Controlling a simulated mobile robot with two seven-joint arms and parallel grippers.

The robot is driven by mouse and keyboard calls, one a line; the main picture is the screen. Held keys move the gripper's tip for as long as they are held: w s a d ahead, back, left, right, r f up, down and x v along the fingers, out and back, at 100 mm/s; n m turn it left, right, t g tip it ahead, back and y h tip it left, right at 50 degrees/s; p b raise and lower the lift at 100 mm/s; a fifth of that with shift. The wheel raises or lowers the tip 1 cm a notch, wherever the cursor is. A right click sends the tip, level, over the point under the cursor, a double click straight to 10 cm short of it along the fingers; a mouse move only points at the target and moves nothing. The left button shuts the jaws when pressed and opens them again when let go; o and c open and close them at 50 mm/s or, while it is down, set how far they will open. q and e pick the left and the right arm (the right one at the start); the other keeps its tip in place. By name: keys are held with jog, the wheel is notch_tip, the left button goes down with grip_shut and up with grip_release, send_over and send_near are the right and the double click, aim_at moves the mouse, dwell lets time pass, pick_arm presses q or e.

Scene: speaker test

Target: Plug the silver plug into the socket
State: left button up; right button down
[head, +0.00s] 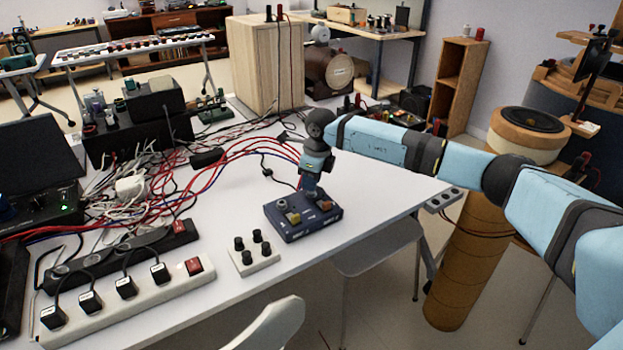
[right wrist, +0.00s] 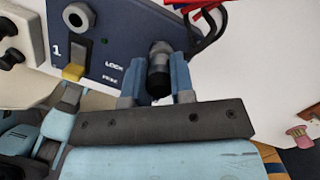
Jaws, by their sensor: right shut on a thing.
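The blue box (head: 305,219) lies on the white table, with a yellow part on its top. My right gripper (head: 311,191) points down over the box's right part. In the right wrist view, the right gripper (right wrist: 157,82) is shut on the silver plug (right wrist: 159,57), which has a black end. The plug lies between the two blue fingers, over the right part of the box's dark blue panel (right wrist: 118,45). A round metal-ringed socket (right wrist: 79,17) shows on that panel, left of the plug and apart from it. Whether the plug touches the panel, I cannot tell. My left gripper is in neither view.
A white block with several black knobs (head: 254,262) stands left of the box. A white power strip (head: 140,303) with black plugs lies at the front left. Red and blue cables (head: 237,150) run behind the box. The table is bare right of the box.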

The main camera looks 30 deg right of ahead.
jog(key=shift+f, duration=0.55)
jog(key=c, duration=0.9)
grip_release()
jog(key=shift+r, duration=0.2)
jog(key=shift+r+p, duration=2.3)
jog(key=shift+r, duration=1.35)
